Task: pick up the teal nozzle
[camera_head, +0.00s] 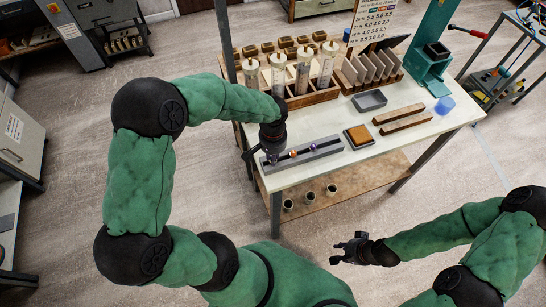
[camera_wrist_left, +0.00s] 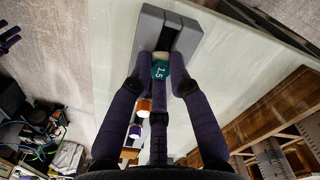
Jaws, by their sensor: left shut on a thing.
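The teal nozzle (camera_wrist_left: 160,70), marked "1.5", sits between the fingertips of my left gripper (camera_wrist_left: 161,72) in the left wrist view. The fingers are shut on it. In the head view my left gripper (camera_head: 270,156) points down at the left end of the grey slotted rail (camera_head: 325,149) and hides the nozzle. The rail also shows in the left wrist view (camera_wrist_left: 150,28). I cannot tell whether the nozzle still touches the rail. My right gripper (camera_head: 347,248) is open and empty, in front of the table and away from it.
An orange nozzle (camera_head: 293,153) and a purple nozzle (camera_head: 314,147) stand on the rail. A tan block in a tray (camera_head: 359,137), a grey dish (camera_head: 370,100) and wooden bars (camera_head: 400,118) lie to the right. Tall cylinders (camera_head: 278,73) in a wooden rack stand behind.

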